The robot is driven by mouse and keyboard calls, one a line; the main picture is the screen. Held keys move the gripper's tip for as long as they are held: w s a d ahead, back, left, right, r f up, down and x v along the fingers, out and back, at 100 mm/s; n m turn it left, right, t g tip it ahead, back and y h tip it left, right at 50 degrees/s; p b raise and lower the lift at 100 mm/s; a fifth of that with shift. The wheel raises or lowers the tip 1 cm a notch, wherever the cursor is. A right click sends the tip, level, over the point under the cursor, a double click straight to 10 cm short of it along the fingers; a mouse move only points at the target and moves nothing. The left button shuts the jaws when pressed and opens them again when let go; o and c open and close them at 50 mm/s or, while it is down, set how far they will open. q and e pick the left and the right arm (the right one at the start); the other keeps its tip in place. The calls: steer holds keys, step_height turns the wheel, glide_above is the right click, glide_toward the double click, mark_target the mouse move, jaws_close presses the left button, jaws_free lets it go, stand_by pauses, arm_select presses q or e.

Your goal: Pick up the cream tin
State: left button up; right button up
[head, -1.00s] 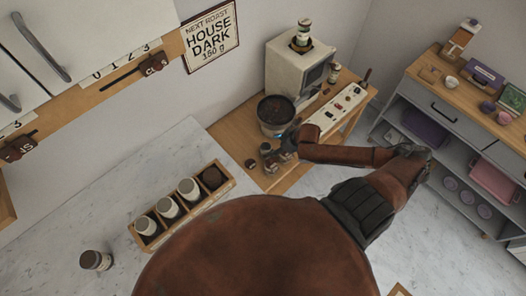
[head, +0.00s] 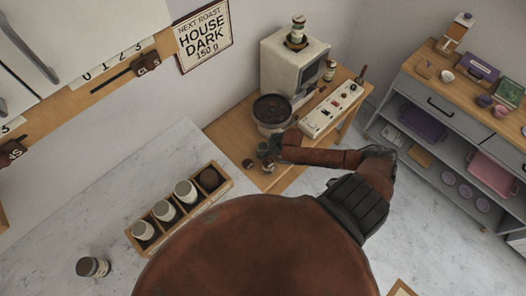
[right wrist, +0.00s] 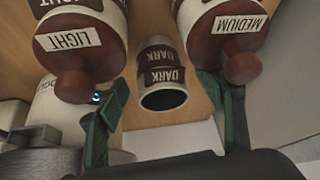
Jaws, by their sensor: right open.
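In the right wrist view a small pale tin with dark DARK labels (right wrist: 160,72) lies between my finger lines, its dark round mouth towards me. I take it for the cream tin, but its colour is hard to tell. My right gripper (right wrist: 168,108) is open, with one green-padded finger on each side and a gap to the tin. In the head view my right gripper (head: 274,152) is low over the wooden side table, next to small tins (head: 262,148) partly hidden by it. My left gripper is out of view.
Brown-lidded containers marked LIGHT (right wrist: 78,45) and MEDIUM (right wrist: 235,35) flank the tin closely. A pan of beans (head: 272,110) and a roaster (head: 290,68) stand behind. A rack of jars (head: 228,184) and a loose jar (head: 92,267) are on the marble counter.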

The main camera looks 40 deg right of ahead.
steer(key=shift+x, duration=1.45)
steer(key=shift+c, duration=0.3)
steer(key=shift+d, duration=0.1)
steer(key=c, duration=1.4)
